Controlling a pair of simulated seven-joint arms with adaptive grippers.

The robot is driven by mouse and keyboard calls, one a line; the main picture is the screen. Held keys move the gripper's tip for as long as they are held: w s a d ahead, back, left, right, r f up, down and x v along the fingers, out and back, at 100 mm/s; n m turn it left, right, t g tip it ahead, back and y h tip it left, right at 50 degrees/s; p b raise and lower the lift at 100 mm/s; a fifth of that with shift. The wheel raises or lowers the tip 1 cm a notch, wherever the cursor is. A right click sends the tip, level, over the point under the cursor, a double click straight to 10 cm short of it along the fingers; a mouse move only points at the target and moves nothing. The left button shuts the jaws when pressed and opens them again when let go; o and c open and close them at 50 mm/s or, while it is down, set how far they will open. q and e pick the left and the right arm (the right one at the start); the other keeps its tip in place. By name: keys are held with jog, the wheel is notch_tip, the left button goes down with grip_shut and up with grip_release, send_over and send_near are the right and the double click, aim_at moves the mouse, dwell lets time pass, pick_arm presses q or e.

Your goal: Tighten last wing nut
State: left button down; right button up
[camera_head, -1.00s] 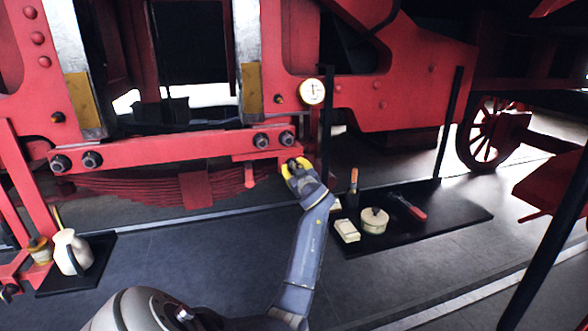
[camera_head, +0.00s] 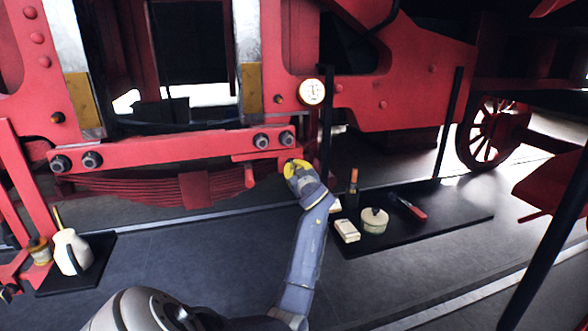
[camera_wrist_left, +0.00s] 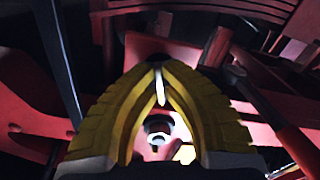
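My left gripper (camera_head: 295,167) is just below the right end of the red beam (camera_head: 170,148), near its bolts. In the left wrist view, the yellow fingers of my left gripper (camera_wrist_left: 157,66) come together at their tips. A thin pale sliver shows between the fingers; I cannot tell whether it is part of a wing nut or light behind. A grey bolt or nut (camera_wrist_left: 157,127) shows through the gap lower down, apart from the tips. No wing nut can be made out clearly, as the fingers cover that spot. My right gripper is not in view.
A round white gauge (camera_head: 311,92) is above the gripper. A black mat (camera_head: 450,212) at right holds a round tin (camera_head: 374,220), a pale block (camera_head: 347,231) and a red-handled tool (camera_head: 407,207). A white jug (camera_head: 72,252) stands at left. The floor between is clear.

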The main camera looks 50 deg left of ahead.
pick_arm(q)
jog(key=m, duration=0.5)
jog(key=shift+m, duration=0.4)
jog(key=m, duration=1)
jog(key=shift+s+m, duration=0.1)
jog(key=shift+m, duration=2.8)
jog(key=c, duration=1.6)
grip_release()
jog(key=shift+o, duration=0.2)
